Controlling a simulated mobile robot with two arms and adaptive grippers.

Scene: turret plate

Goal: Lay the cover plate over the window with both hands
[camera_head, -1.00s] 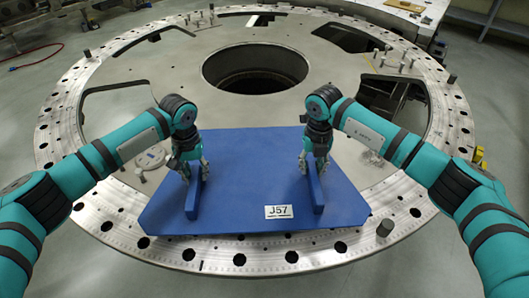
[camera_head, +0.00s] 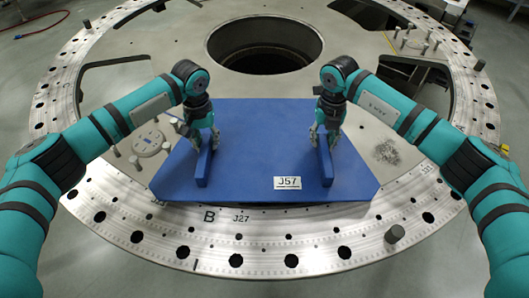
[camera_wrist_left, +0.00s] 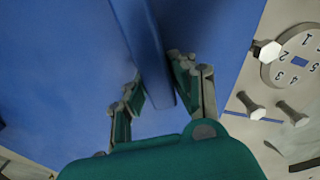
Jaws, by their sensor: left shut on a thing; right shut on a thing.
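The cover plate (camera_head: 262,150) is a blue sheet with a J57 label and two upright blue bar handles. My left gripper (camera_head: 203,143) is shut on the left handle (camera_head: 203,168). In the left wrist view its fingers (camera_wrist_left: 157,92) stand on either side of that handle (camera_wrist_left: 146,40). My right gripper (camera_head: 326,138) is shut on the right handle (camera_head: 325,165). The plate lies across the near part of the turret plate, its front edge over the inner part of the ring. I see no window beneath it, and cannot tell whether it rests or hovers.
The pale metal ring (camera_head: 210,235) has several bolt holes and the marks B and J27. A round numbered disc (camera_head: 147,142) with pegs is left of the plate. A dark round opening (camera_head: 265,62) lies behind.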

